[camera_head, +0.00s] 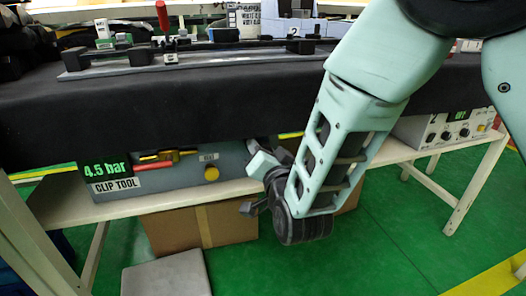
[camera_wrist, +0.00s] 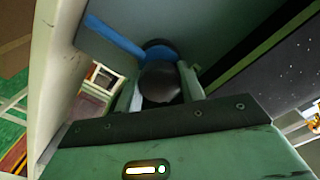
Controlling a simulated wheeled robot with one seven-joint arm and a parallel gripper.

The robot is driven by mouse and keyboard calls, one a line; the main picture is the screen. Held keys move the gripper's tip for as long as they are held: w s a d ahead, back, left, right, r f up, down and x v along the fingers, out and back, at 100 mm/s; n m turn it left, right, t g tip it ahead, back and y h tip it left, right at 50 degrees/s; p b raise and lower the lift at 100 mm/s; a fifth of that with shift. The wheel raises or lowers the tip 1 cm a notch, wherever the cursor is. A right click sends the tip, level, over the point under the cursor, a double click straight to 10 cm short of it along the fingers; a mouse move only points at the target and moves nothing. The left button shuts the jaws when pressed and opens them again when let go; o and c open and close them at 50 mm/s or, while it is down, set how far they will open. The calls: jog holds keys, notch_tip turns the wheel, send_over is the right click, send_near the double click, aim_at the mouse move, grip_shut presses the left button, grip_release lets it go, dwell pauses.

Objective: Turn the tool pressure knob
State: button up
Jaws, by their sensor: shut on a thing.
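The grey clip tool unit (camera_head: 140,205) stands on the shelf under the table, with a green "4.5 bar" display (camera_head: 105,169) and a "CLIP TOOL" label. My gripper (camera_head: 258,158) is at the right end of this unit's front. In the wrist view, a dark rounded knob (camera_wrist: 160,78) with blue behind it sits between the two pale fingers of my gripper (camera_wrist: 158,92), and they are shut on it. In the head view my gripper and arm hide the knob. Any pointer or mark on it cannot be made out.
Another control box (camera_head: 440,131) stands at the shelf's right. Above is the dark-covered table (camera_head: 130,110); cardboard boxes (camera_head: 178,229) stand below.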

jog(key=o, duration=1)
jog(key=shift+c, duration=0.2)
jog(key=p+v, duration=1.2)
jog(key=v, duration=0.5)
jog(key=shift+s, duration=0.25)
jog(key=shift+d, duration=0.1)
